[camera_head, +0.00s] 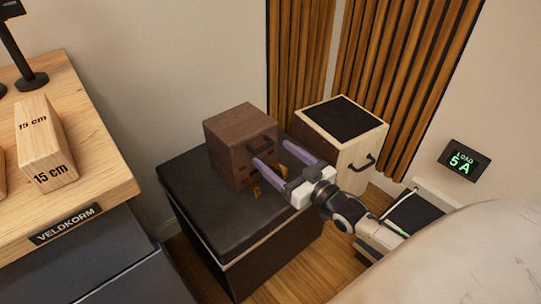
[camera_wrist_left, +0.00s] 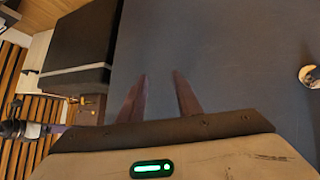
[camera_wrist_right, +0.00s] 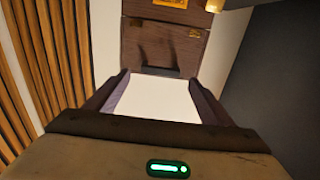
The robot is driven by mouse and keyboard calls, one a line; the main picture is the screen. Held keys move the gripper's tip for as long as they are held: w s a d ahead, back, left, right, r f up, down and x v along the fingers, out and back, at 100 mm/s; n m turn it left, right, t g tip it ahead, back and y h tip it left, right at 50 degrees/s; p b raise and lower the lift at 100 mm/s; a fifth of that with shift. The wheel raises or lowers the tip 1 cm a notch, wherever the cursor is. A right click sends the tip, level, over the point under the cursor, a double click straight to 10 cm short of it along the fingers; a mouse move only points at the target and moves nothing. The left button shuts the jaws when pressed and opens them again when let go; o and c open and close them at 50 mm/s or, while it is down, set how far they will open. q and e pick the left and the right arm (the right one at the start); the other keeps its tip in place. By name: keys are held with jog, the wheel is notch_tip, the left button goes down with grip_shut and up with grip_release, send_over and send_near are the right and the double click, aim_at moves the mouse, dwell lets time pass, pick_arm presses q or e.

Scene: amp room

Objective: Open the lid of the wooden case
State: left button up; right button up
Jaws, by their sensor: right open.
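The dark brown wooden case (camera_head: 229,133) stands on a black box, with a black handle (camera_head: 263,144) on its front face. Its lid looks closed. In the right wrist view, the case's front (camera_wrist_right: 165,42) fills the top middle, and the dark handle (camera_wrist_right: 157,71) shows near the fingertips. My right gripper (camera_head: 274,154) is open in front of the case, its purple fingers pointing at the handle. I cannot tell whether they touch it. My left gripper (camera_wrist_left: 161,75) is outside the head view; in its wrist view its fingers are apart with nothing between them.
The black box (camera_head: 210,215) carries the case. A pale wooden box (camera_head: 364,152) with a black top stands close at its right. Slatted wooden panels (camera_head: 300,60) are behind. A wooden-topped bench (camera_head: 95,155) with a marked block (camera_head: 45,143) is at the left.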

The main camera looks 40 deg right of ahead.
aim_at(245, 139)
jog(key=shift+w+a, duration=0.15)
jog(key=shift+w, duration=1.3)
